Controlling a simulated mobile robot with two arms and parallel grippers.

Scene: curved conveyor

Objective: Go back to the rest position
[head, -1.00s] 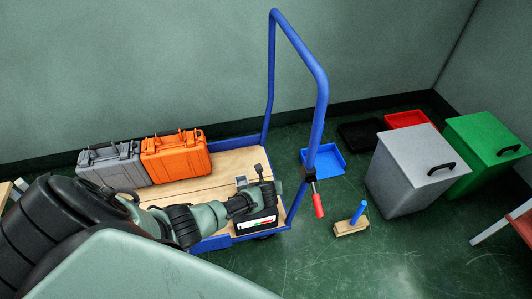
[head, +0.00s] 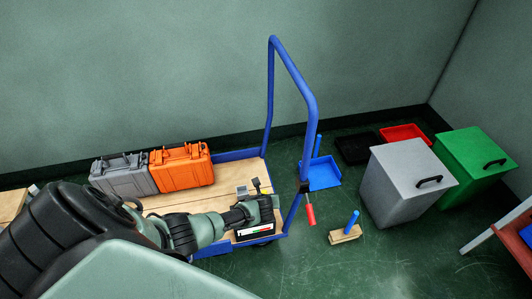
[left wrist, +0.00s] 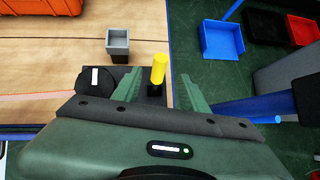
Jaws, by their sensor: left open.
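My left gripper (head: 245,210) reaches in from the left, over the near right corner of a flat cart (head: 185,202). It is at a black device (head: 256,229) with a white, red and green label, which stands on the cart's wooden deck. In the left wrist view the two green fingers (left wrist: 157,85) are apart. An upright yellow cylinder (left wrist: 158,66) shows between them, with gaps on both sides. A small grey open box (left wrist: 117,43) and a black round part (left wrist: 96,79) lie just beyond and left of the fingers. My right gripper is not in view.
Grey (head: 124,177) and orange (head: 182,168) cases stand on the cart, whose blue handle (head: 310,100) rises at the right.

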